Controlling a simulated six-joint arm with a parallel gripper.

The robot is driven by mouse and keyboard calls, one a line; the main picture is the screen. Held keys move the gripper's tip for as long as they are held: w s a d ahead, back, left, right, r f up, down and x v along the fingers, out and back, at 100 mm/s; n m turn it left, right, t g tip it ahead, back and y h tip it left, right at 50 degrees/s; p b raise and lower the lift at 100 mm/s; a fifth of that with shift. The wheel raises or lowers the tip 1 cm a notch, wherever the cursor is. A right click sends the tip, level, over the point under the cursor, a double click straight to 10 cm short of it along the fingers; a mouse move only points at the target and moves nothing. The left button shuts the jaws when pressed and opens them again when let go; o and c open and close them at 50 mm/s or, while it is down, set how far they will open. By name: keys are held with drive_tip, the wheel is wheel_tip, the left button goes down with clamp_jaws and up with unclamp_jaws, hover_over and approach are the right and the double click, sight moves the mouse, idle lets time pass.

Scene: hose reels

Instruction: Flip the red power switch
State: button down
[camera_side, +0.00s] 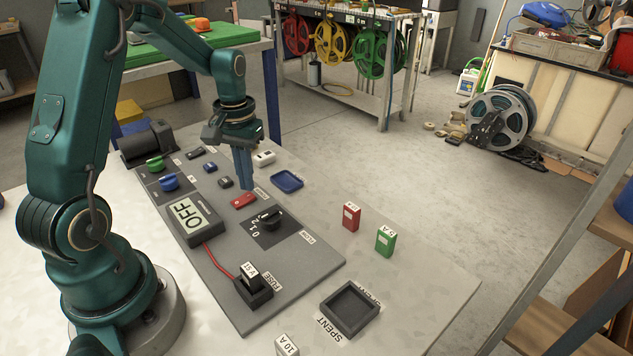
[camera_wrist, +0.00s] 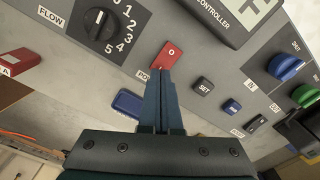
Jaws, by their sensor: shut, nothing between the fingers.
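The red power switch (camera_side: 243,200) is a small red rocker on the grey control panel (camera_side: 222,262), between the OFF display and the blue tray. In the wrist view the red switch (camera_wrist: 171,55) shows an "O" mark on its face. My gripper (camera_side: 246,187) is shut and empty, pointing down with its tips right at the switch. In the wrist view my gripper tips (camera_wrist: 161,72) reach the near edge of the switch; I cannot tell whether they touch it. The controller display (camera_side: 188,217) reads OFF.
The FLOW dial (camera_side: 268,217), a fuse holder (camera_side: 254,288) with a red wire, and blue and green knobs (camera_side: 162,172) sit on the panel. A blue tray (camera_side: 287,181), red block (camera_side: 351,216), green block (camera_side: 385,241) and dark SPENT tray (camera_side: 328,303) are on the table.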

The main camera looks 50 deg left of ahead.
sight(249, 195)
drive_tip(key=shift+f, duration=0.85)
idle(0.3)
drive_tip(key=shift+r, duration=3.5)
drive_tip(key=s+d+r+m+t, duration=0.2)
drive_tip(key=d+r+m+t, duration=0.1)
drive_tip(key=d+r, duration=0.65)
drive_tip(key=s+d+f+m+t, duration=0.2)
drive_tip(key=s+d, duration=0.4)
drive_tip(key=s, duration=0.3)
drive_tip(key=shift+f+m+t, duration=0.3)
drive_tip(key=shift+f+m, duration=0.2)
